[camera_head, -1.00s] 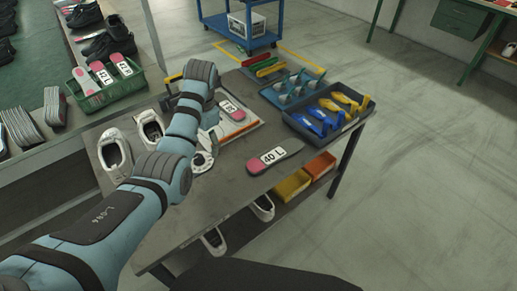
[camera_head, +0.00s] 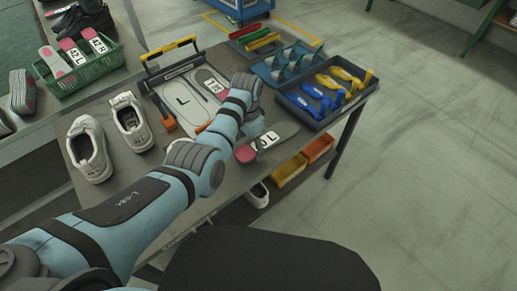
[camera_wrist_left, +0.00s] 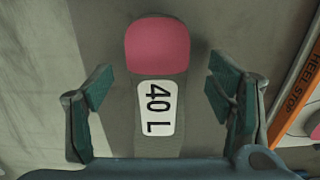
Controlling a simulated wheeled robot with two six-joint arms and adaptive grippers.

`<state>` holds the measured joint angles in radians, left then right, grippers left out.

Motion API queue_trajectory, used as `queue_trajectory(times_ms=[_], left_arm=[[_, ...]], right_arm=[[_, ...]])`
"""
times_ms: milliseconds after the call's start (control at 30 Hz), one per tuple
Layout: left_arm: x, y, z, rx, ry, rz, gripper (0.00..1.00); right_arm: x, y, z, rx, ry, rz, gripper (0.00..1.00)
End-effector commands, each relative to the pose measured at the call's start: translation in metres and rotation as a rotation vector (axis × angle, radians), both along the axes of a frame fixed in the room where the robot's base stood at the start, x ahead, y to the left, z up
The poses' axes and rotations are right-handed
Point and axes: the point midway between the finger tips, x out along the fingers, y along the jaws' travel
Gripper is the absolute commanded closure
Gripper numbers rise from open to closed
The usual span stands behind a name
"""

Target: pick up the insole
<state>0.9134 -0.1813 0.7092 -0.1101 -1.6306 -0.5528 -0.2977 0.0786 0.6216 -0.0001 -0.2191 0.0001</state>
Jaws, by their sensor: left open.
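The insole (camera_head: 247,153) lies flat on the dark table near its front right edge, with a pink heel end, a grey body and a white label. In the left wrist view the insole (camera_wrist_left: 158,48) lies lengthwise between my fingers and its label reads 40 L. My left gripper (camera_head: 256,128) is above the insole, partly covering it in the head view. In the left wrist view its green-padded fingers (camera_wrist_left: 160,105) are open, one on each side of the insole, with gaps to it. The insole's grey end is hidden behind the gripper body there. My right gripper is not in view.
A board with foot outlines (camera_head: 163,92) lies left of the gripper. White shoes (camera_head: 88,150) stand at the table's left. A dark tray with blue and yellow parts (camera_head: 305,112) is at right. A green basket (camera_head: 75,84) holds more insoles.

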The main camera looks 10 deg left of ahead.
Motion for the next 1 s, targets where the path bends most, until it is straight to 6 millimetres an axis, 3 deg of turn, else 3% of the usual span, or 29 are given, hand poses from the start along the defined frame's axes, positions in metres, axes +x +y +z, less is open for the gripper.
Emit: queue_trajectory(times_ms=[67,267,600,867,1000], left_arm=[[0.0,0.0,-0.013,0.0,0.0,0.0,0.26],[0.0,-0.001,-0.013,0.0,-0.001,-0.001,0.26],[0.0,-0.001,-0.013,0.0,0.0,-0.002,0.74],[-0.001,-0.001,-0.013,0.0,0.001,-0.002,0.74],[0.0,-0.001,-0.001,0.0,0.0,-0.002,0.74]], right_arm=[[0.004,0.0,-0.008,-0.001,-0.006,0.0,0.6],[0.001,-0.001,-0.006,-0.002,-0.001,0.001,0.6],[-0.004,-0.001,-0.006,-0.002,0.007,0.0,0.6],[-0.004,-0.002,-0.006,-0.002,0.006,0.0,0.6],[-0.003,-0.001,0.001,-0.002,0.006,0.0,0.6]])
